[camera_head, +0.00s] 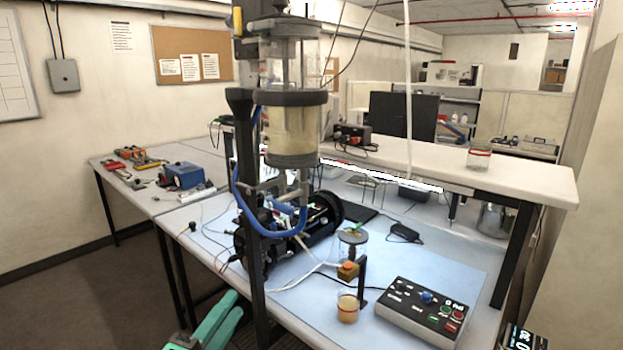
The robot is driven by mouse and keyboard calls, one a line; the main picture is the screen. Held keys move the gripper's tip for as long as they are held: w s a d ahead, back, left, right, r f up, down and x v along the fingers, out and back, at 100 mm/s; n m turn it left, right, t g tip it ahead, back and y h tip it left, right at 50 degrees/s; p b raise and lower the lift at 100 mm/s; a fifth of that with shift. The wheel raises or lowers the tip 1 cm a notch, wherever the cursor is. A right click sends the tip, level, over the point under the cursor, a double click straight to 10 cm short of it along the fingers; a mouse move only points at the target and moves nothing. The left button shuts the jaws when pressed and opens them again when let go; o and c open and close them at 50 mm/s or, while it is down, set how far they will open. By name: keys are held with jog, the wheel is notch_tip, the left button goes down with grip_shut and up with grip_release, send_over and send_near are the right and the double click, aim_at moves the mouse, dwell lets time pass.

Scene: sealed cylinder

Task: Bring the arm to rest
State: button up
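A clear sealed cylinder (292,130) with dark bands and pale yellowish contents stands upright on a black post (247,200) in the head view. A blue hose (240,190) curves from it down to a fitting below. My gripper does not show in this view, so its opening and anything in it cannot be seen. A teal, bar-shaped part (215,322) enters at the bottom edge; I cannot tell what it belongs to.
The blue-covered bench (430,268) holds a control box (420,308) with coloured buttons, a small jar (347,306), and a dark cylindrical apparatus (300,230) with loose cables. A jar (479,158) stands on the raised shelf (520,178). Open floor (90,290) lies at left.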

jog(key=s+d+f+m+g+y, duration=0.1)
jog(key=s+d+f+y, duration=0.2)
jog(key=f, duration=0.6)
jog(key=s+d+f+y, duration=0.2)
jog(key=s+f, duration=0.4)
jog(key=f, duration=0.3)
jog(key=s+d+f+m+g+y, duration=0.1)
jog(key=s+d+f+y, duration=0.2)
jog(key=f, duration=0.6)
jog(key=s+d+m, duration=0.2)
jog(key=s+m, duration=0.2)
jog(key=s, duration=0.5)
jog(key=s+d+f+m+h, duration=0.1)
jog(key=s+d+m, duration=0.2)
jog(key=s, duration=0.5)
jog(key=s+d+m+g, duration=0.1)
jog(key=s+d+m, duration=0.2)
jog(key=s, duration=0.6)
jog(key=m, duration=0.2)
jog(key=shift+s+d+f+m+h, duration=0.15)
jog(key=shift+s+d+m+h, duration=0.15)
jog(key=shift+m, duration=0.1)
